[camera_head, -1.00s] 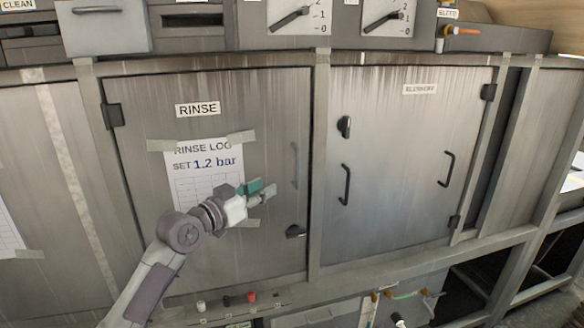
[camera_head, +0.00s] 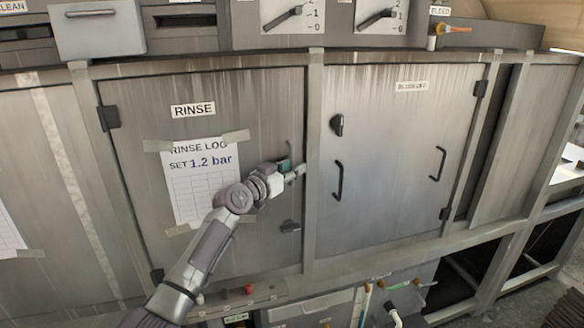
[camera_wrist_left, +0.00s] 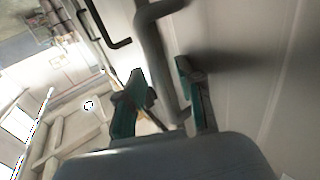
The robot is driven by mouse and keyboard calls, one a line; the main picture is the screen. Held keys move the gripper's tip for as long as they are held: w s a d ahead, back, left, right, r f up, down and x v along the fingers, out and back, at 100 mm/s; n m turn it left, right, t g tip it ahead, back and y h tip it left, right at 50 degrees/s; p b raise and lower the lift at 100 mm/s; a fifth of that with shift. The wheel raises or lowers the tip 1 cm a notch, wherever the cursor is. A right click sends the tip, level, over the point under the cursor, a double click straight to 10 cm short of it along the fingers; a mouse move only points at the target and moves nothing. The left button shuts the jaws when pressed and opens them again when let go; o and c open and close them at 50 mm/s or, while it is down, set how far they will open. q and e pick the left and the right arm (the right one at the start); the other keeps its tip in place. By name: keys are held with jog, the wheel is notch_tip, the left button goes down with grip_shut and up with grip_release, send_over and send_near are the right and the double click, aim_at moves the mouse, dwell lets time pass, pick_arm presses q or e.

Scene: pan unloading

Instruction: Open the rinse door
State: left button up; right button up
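The rinse door (camera_head: 140,88), labelled RINSE, is a grey metal panel with a paper log taped on it; it is shut. Its upright bar handle (camera_head: 290,151) is near its right edge, partly hidden by my left gripper. A dark latch (camera_head: 290,226) sits below the handle. My left gripper (camera_head: 293,170) is at the handle. In the left wrist view the green-padded fingers of the left gripper (camera_wrist_left: 161,70) are apart, with the grey handle bar (camera_wrist_left: 152,45) running between them. I cannot see a firm grip. My right gripper is not in view.
The door to the right (camera_head: 400,150) is shut, with its own knob (camera_head: 338,125) and handles. A frame post (camera_head: 314,160) separates the doors. Small knobs and pipes are below.

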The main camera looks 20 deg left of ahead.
pick_arm(q)
grip_shut()
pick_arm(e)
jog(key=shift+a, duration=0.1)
pick_arm(q)
jog(key=shift+s, duration=0.1)
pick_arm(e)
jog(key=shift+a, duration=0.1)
